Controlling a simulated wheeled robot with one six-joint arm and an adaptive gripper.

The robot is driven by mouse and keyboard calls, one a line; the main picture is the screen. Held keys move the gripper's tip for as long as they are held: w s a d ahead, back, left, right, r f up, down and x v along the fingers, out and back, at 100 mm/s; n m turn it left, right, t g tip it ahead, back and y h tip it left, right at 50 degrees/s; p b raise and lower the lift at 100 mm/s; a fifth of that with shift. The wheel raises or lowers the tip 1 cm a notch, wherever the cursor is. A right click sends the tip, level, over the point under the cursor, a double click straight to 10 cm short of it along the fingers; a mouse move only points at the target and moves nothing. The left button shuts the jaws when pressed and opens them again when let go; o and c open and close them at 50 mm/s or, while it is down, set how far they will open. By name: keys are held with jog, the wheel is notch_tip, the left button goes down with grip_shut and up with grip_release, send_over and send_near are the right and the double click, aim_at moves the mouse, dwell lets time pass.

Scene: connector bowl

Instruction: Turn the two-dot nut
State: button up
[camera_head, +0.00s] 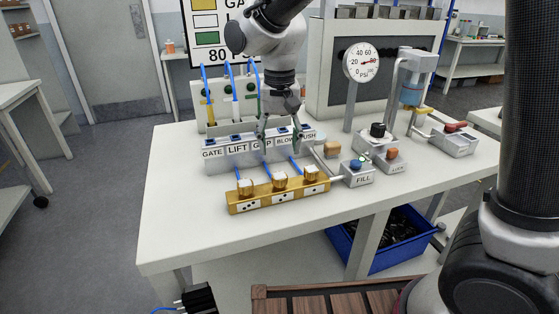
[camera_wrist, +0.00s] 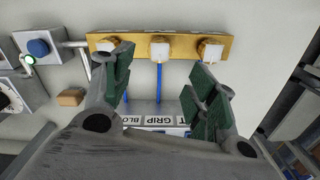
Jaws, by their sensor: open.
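A brass block (camera_head: 262,202) on the table bears three pale nuts in a row, with dot marks on its front face. The middle nut (camera_head: 280,180) appears to be the two-dot one, though the marks are small. The left nut (camera_head: 247,187) and right nut (camera_head: 311,173) flank it. In the wrist view the row is reversed, with the middle nut (camera_wrist: 160,49) centred beyond my fingers. My gripper (camera_head: 281,136) is open and empty, behind the block over the labelled grey rail. Its green-padded fingers (camera_wrist: 161,92) are spread apart, touching no nut.
The grey rail (camera_head: 222,160) carries labels such as GATE and LIFT, and blue hoses run to the nuts. The FILL button box (camera_head: 357,174) stands just right of the block. A pressure gauge (camera_head: 361,62) rises behind. The table front (camera_head: 190,235) is clear.

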notch_tip(320, 180, up, 3)
jog(key=shift+f, duration=0.1)
dwell(0.3)
jog(key=s+d+r+t, duration=0.1)
jog(key=s+d, duration=0.4)
jog(key=d, duration=0.6)
jog(key=s+d+r+t, duration=0.2)
jog(key=s+d, duration=0.4)
jog(key=d, duration=0.5)
jog(key=s+d+r+t, duration=0.1)
jog(key=s+d+r, duration=0.1)
jog(key=s+d, duration=0.4)
jog(key=d, duration=0.5)
jog(key=shift+r, duration=0.35)
dwell(1.5)
